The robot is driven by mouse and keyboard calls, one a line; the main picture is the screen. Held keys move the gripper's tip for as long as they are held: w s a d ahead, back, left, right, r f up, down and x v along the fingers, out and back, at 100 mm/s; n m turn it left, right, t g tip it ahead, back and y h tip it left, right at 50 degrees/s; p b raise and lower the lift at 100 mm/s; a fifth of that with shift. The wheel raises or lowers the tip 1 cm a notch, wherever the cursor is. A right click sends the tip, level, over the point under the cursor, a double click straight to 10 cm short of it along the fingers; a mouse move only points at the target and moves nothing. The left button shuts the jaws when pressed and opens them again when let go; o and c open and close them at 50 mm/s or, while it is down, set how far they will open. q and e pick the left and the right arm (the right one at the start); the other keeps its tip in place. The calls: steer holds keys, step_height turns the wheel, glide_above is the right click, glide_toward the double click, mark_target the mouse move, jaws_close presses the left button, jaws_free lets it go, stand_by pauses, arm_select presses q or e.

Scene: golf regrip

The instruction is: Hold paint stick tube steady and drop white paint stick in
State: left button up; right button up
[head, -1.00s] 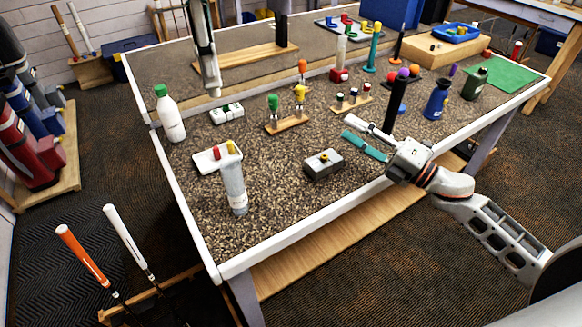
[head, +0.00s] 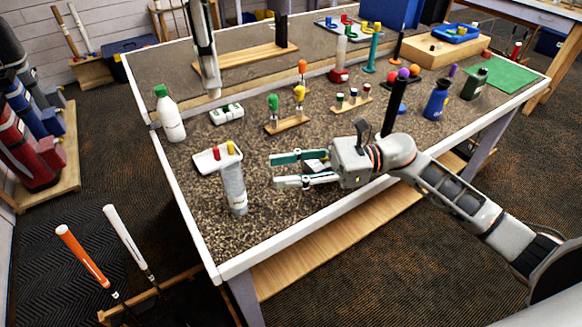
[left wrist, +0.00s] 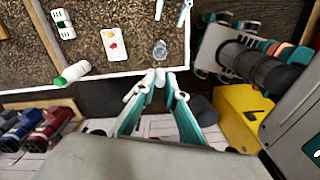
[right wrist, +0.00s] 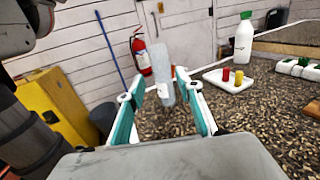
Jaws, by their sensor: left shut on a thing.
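The paint stick tube (head: 234,188), clear and greyish, stands upright near the table's left front; it also shows in the left wrist view (left wrist: 160,49). My right gripper (head: 274,172) is open and empty to the right of the tube. In the right wrist view the tube (right wrist: 163,75) appears between its spread fingers, apart from them. My left gripper (head: 213,90) hangs from the top of the head view, pointing down. In the left wrist view its fingertips (left wrist: 153,78) are shut on a small white piece, apparently the white paint stick, mostly hidden by the fingers.
A white tray (head: 202,163) with a red and a yellow stick lies just behind the tube. A white bottle with a green cap (head: 171,118) stands at the table's left edge. A wooden stand (head: 288,125) with green and yellow items is further back.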

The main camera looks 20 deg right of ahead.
mark_target(232, 177)
steer(key=a, duration=1.1)
steer(key=shift+w, duration=0.4)
steer(key=c, duration=0.9)
arm_select(q)
step_height(232, 177, down, 10)
